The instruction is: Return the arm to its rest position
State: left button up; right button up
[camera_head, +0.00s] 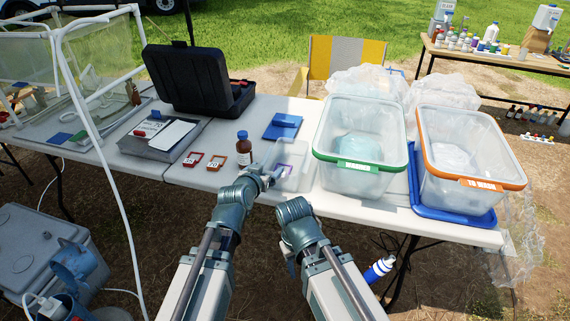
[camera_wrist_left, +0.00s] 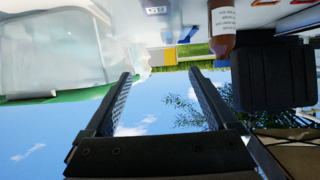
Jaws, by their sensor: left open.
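My left gripper (camera_head: 270,174) reaches over the front edge of the white table, just in front of a brown bottle and beside a small clear tray. In the left wrist view my left gripper (camera_wrist_left: 160,78) is open, with nothing between its two dark fingers. That view is upside down, with sky below and the table at the top. The brown bottle (camera_head: 243,150) stands upright with a white label; it also shows in the left wrist view (camera_wrist_left: 222,28). My right arm shows in the head view, bent low before the table, but its gripper is not visible.
A green-rimmed bin (camera_head: 362,166) and an orange-rimmed bin (camera_head: 472,184) stand at the right of the table. A white pipe frame (camera_head: 95,120) stands left.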

pick_arm(q)
jog(key=shift+s+a+r, duration=0.15)
jog(key=shift+s+r, duration=0.1)
jog(key=shift+s, duration=0.4)
jog(key=s+a+f+n+g+y, duration=0.4)
jog(key=s+a+f+g, duration=0.9)
jog(key=s, duration=0.5)
jog(key=s+d+r+m+y+p, duration=0.1)
jog(key=s+d+r+m+p, duration=0.3)
jog(key=d+r+p, duration=0.6)
jog(key=shift+s+r+p, duration=0.25)
jog(key=shift+s+p, duration=0.3)
jog(key=shift+s, duration=0.35)
